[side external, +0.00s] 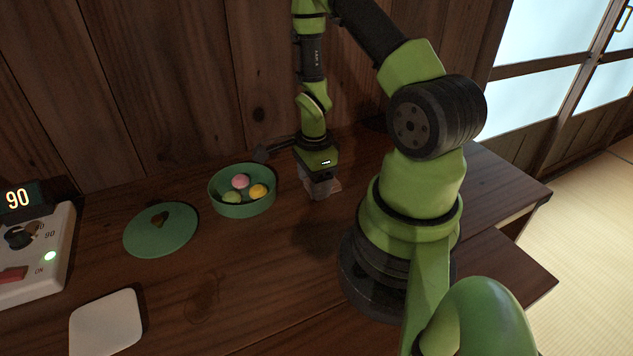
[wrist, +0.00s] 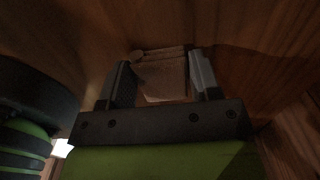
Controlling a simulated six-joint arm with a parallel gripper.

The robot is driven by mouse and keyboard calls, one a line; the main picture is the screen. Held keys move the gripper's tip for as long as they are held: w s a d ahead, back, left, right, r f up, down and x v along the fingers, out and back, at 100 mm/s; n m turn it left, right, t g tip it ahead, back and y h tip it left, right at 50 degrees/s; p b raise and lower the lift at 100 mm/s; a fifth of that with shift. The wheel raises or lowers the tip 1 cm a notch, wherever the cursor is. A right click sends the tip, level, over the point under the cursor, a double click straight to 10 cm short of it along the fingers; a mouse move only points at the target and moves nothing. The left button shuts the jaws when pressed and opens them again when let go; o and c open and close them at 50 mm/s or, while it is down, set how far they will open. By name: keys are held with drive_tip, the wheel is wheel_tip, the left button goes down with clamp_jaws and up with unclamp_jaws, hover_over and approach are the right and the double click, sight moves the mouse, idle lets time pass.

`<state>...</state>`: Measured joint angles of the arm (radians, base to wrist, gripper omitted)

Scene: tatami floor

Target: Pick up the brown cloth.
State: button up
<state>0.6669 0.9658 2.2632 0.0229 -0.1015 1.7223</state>
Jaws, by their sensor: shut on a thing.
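The brown cloth (wrist: 162,78) shows in the wrist view as a tan, folded-looking piece between the two fingers of my gripper (wrist: 160,82). My gripper is shut on it. In the side view, my gripper (side external: 320,188) points down at the wooden surface, right of the green round box. A little of the cloth (side external: 335,186) shows beside the fingers, and the rest is hidden by them. I cannot tell whether the cloth is clear of the surface.
A green round box (side external: 243,208) holding pink, yellow and green balls stands left of my gripper. Its green lid (side external: 161,230) lies further left. A white square (side external: 106,322) and a control box reading 90 (side external: 35,255) are at the left.

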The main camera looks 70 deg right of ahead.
wheel_tip(320, 180, up, 10)
drive_tip(key=shift+f, duration=0.15)
idle(0.3)
